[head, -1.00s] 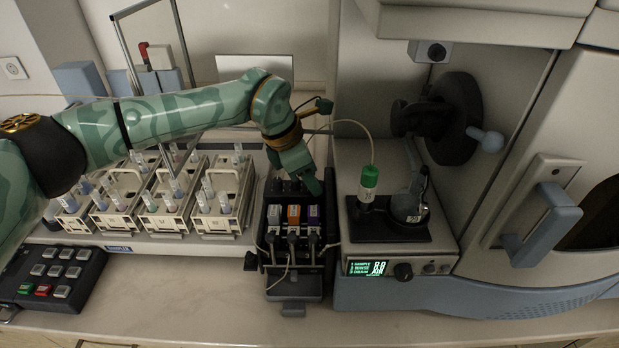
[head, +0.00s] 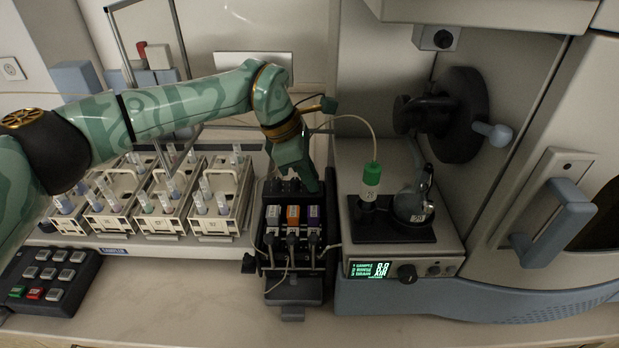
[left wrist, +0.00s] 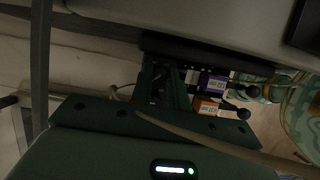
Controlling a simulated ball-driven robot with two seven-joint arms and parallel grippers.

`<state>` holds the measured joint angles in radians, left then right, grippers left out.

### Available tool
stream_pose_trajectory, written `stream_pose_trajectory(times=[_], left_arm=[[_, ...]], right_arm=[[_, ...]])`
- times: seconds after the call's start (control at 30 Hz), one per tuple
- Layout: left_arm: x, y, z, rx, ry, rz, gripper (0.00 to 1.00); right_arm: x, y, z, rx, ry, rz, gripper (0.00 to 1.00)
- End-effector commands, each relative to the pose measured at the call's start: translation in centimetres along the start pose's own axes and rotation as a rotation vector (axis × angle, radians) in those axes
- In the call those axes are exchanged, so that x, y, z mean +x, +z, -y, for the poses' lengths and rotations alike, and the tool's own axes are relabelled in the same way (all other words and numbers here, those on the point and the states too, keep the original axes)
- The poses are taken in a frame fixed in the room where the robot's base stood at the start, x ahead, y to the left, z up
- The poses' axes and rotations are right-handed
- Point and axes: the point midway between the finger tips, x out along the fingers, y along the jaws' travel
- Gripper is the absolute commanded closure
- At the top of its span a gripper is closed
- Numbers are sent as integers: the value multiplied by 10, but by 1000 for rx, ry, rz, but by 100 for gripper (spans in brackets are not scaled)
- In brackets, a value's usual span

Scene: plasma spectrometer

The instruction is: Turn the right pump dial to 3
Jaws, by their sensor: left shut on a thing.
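The black pump (head: 292,255) stands at the middle of the bench with grey, orange and purple cassettes side by side. Small dark dials (head: 274,186) sit along its back top edge. My left gripper (head: 306,184) reaches down from behind to the right end of this row, behind the purple cassette (head: 313,214). It is shut on the right pump dial, which the fingers mostly hide; its setting cannot be read. In the left wrist view my dark green fingers (left wrist: 163,88) are close together beside the purple cassette (left wrist: 213,84). My right gripper is not in view.
Racks of sample vials (head: 160,200) stand left of the pump. A green-capped bottle (head: 370,182) and a small flask (head: 411,204) stand on the unit to the right, close to my gripper. A keypad (head: 48,280) lies front left. The front bench strip is clear.

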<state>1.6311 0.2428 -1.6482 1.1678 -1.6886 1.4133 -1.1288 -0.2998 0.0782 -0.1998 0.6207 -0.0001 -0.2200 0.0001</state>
Motion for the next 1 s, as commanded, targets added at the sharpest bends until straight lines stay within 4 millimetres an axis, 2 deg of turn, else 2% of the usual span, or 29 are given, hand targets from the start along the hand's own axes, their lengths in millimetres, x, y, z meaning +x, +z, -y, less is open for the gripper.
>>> stream_pose_trajectory(times=[0.1,0.5,1.0], left_arm=[[4,-2,-2,89,-39,-2,100],[4,-1,-4,355,-149,-4,100],[2,0,-4,467,-194,-6,100]], right_arm=[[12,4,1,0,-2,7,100],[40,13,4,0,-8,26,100],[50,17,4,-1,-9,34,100]])
